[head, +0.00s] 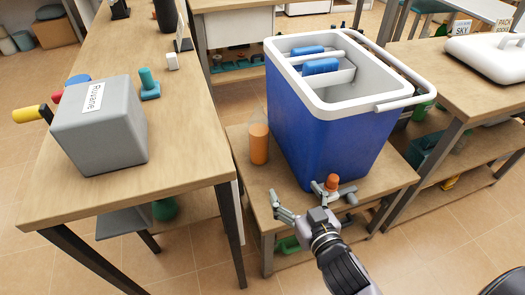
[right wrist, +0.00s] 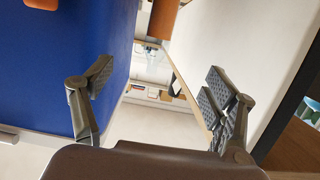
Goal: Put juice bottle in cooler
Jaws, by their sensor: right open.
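The juice bottle (head: 259,143), orange with a clear upper part, stands upright on the low table (head: 238,147), left of the cooler. An orange cylinder that looks like this bottle (right wrist: 163,18) shows at the top of the right wrist view, partly cut off. The cooler (head: 318,120) is blue with a white rim and stands open, with blue blocks inside. My right gripper (head: 308,198) is open and empty by the cooler's near lower side, short of the bottle. In the right wrist view its fingers (right wrist: 158,85) are spread, with the cooler's blue wall (right wrist: 45,75) at left. My left gripper is out of view.
A grey box (head: 100,130) and tools stand on the workbench (head: 160,170) at left. A white lid-like piece (head: 485,52) lies on the right table. An orange knob (head: 332,182) shows at the cooler's base. The low table's left front is clear.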

